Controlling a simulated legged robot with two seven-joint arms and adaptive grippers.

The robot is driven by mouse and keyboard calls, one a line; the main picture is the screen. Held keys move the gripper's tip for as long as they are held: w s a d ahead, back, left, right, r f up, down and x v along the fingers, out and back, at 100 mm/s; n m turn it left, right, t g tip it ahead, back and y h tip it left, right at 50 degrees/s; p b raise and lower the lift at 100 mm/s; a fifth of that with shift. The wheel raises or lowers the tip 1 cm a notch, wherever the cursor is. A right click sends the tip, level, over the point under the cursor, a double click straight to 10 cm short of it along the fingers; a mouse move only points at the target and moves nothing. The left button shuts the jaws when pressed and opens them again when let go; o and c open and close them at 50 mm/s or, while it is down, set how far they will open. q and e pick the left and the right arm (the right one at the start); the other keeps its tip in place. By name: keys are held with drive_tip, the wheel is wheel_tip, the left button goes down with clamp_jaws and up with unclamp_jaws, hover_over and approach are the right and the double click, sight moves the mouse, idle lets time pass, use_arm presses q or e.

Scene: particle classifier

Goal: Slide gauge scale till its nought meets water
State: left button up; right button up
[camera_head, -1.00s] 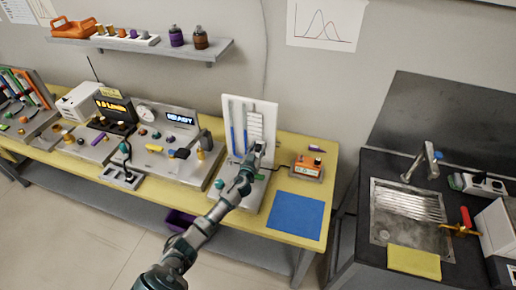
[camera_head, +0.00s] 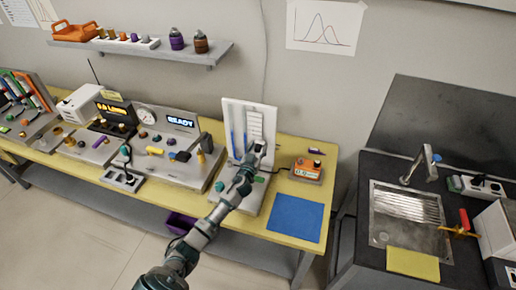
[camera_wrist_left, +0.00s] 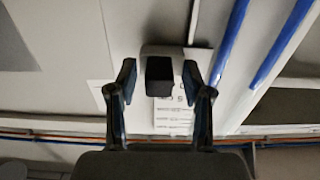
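The gauge (camera_head: 231,108) is a white upright panel with blue liquid columns (camera_head: 244,125) and a pale marked scale (camera_head: 255,122). My left gripper (camera_head: 259,148) is in front of the lower part of the scale and hides some of it. In the left wrist view, my left gripper (camera_wrist_left: 159,78) is open, with one finger on each side of a black knob (camera_wrist_left: 159,70). Gaps show between knob and fingers. Below the knob are the printed scale marks (camera_wrist_left: 172,114). Two blue tubes (camera_wrist_left: 231,40) run to the right. The nought and water level are too small to tell. My right gripper is out of view.
An orange meter (camera_head: 306,169) and a blue mat (camera_head: 295,217) lie right of the gauge on the yellow bench. An instrument panel with a READY display (camera_head: 181,120) stands to the left. A sink (camera_head: 405,215) is farther right.

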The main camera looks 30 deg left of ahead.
use_arm(q)
drive_tip(key=v, duration=1.2)
drive_tip(key=shift+a+f, duration=0.1)
drive_tip(key=shift+f, duration=0.05)
